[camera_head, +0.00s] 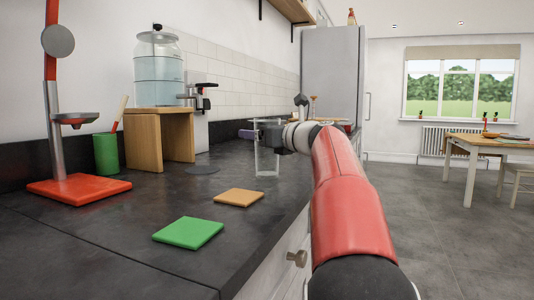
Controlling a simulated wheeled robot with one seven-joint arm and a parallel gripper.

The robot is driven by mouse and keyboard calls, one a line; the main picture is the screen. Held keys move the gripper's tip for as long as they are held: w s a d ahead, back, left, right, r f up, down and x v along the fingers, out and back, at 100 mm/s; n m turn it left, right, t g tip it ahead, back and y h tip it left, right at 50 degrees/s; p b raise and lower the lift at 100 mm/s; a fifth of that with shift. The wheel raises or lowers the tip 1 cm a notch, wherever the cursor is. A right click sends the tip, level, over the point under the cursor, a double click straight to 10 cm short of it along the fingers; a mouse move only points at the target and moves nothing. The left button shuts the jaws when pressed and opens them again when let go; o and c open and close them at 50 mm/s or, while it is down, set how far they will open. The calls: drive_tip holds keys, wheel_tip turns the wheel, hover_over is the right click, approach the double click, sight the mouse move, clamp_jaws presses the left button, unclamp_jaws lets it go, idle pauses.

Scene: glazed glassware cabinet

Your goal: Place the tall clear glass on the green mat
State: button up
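The green mat (188,233) lies flat and bare on the dark counter in the front middle. A tall clear glass (267,166) is upright farther back, near the counter's right edge. My gripper (271,137) overlaps the upper part of the glass, coming from the right. The fingers are small and dark here, and I cannot tell whether they are closed on the glass. I also cannot tell whether the glass base touches the counter.
An orange mat (239,197) lies between the green mat and the glass. A red-based stand (78,190) and green cup (106,153) are at left. A water dispenser (160,70) stands on a wooden stand (145,140) behind. The counter around the green mat is clear.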

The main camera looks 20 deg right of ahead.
drive_tip(key=c, duration=1.3)
